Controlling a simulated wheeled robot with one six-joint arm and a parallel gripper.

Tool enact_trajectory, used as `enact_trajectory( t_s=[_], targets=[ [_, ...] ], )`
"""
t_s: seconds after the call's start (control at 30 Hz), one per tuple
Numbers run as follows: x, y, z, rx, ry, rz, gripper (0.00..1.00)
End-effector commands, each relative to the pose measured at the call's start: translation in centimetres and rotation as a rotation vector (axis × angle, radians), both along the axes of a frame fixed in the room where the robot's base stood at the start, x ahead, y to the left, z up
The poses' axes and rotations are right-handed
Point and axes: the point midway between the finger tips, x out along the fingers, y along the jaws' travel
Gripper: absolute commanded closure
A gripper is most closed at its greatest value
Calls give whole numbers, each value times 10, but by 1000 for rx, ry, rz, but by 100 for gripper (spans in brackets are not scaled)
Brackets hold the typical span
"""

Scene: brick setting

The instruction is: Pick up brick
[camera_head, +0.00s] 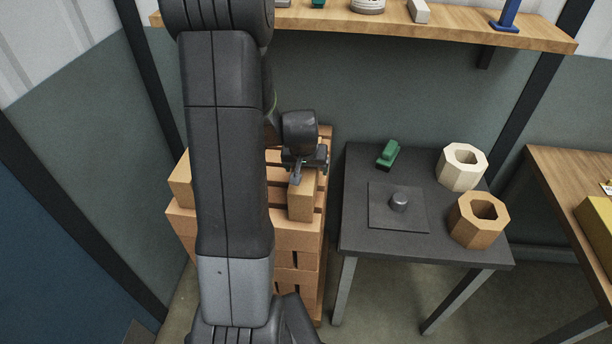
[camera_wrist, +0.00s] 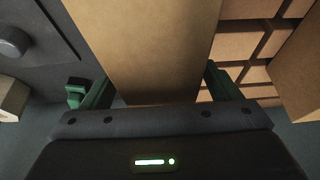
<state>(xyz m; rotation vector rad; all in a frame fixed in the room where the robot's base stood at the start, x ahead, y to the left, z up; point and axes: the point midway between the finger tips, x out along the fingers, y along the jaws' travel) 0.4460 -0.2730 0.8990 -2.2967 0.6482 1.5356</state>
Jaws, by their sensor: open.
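A tan brick (camera_head: 301,199) lies on top of a brick stack (camera_head: 294,240), partly hidden by my arm. My gripper (camera_head: 305,172) is over the far end of this brick. In the wrist view the brick (camera_wrist: 155,45) runs up between the two fingers of my gripper (camera_wrist: 158,85), one on each side. The jaws are open; a gap shows at least on the right side of the brick. Whether a finger touches the brick I cannot tell. Another brick (camera_head: 182,182) shows left of my arm, and a brick (camera_wrist: 301,75) is at the right in the wrist view.
A dark table (camera_head: 360,165) right of the stack holds a plate with a peg (camera_head: 399,203), a green object (camera_head: 388,154), a cream octagonal ring (camera_head: 461,167) and a tan one (camera_head: 478,219). A wooden shelf (camera_head: 450,27) runs above. A wooden table (camera_head: 570,180) stands far right.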

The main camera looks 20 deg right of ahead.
Motion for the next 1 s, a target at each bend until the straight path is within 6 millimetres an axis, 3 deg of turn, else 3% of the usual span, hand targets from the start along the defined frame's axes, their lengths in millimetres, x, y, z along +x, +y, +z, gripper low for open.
enact_trajectory(
  t_s=[0.4,0.83,1.0],
  targets=[
    [4,-2,-10,0,0,1,16],
    [4,-2,-10,0,0,1,100],
    [5,-3,-8,-2,-5,1,100]
  ],
)
